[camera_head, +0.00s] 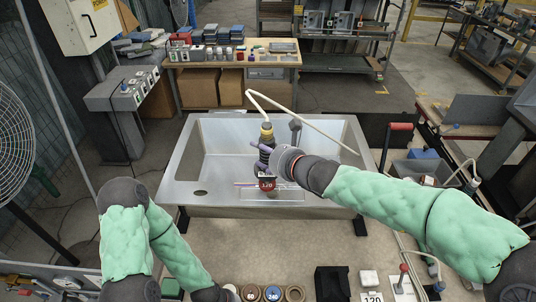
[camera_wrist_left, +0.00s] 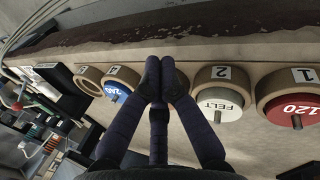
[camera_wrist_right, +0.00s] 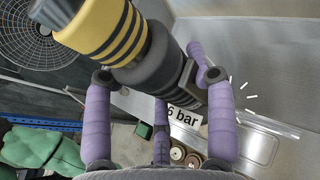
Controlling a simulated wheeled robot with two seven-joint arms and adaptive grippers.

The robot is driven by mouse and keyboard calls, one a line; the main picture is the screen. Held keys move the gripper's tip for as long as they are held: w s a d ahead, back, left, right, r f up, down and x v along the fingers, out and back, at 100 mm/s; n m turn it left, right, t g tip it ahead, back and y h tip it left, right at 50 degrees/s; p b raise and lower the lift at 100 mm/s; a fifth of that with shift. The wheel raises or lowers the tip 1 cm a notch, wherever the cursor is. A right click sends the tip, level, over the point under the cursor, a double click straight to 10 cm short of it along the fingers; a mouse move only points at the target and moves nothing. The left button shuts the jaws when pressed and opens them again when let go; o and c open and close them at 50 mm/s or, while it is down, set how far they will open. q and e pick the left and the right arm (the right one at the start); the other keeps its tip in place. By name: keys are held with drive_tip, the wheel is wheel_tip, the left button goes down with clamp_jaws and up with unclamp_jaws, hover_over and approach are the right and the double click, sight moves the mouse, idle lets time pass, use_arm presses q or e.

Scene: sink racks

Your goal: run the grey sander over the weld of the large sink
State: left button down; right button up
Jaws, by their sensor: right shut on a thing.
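The large steel sink (camera_head: 190,165) stands in the middle of the head view. My right gripper (camera_head: 272,158) is shut on the sander (camera_head: 267,138), a dark grey tool with a yellow band. It holds the sander upright over the sink's front rim. The red 120 disc (camera_head: 267,184) is at its lower end, by thin lines on the rim; contact cannot be told. In the right wrist view the purple fingers straddle the sander body (camera_wrist_right: 150,62), hiding part of it. My left gripper (camera_wrist_left: 161,80) is shut and empty above the bench, between the blue and felt discs.
A pale hose (camera_head: 310,124) runs from the sander's top towards the right. A fan (camera_head: 12,140) stands at left.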

drive_tip(key=a+b, duration=0.6)
drive_tip(key=a, duration=0.1)
drive_tip(key=shift+a, duration=0.35)
idle(1.0)
drive_tip(key=shift+s+a+f, duration=0.1)
wheel_tip(320, 180, up, 7)
drive_tip(key=a+p, duration=0.1)
drive_tip(key=p, duration=0.5)
drive_tip(key=shift+a+r, duration=0.2)
drive_tip(key=shift+a, duration=0.1)
idle(0.4)
idle(0.3)
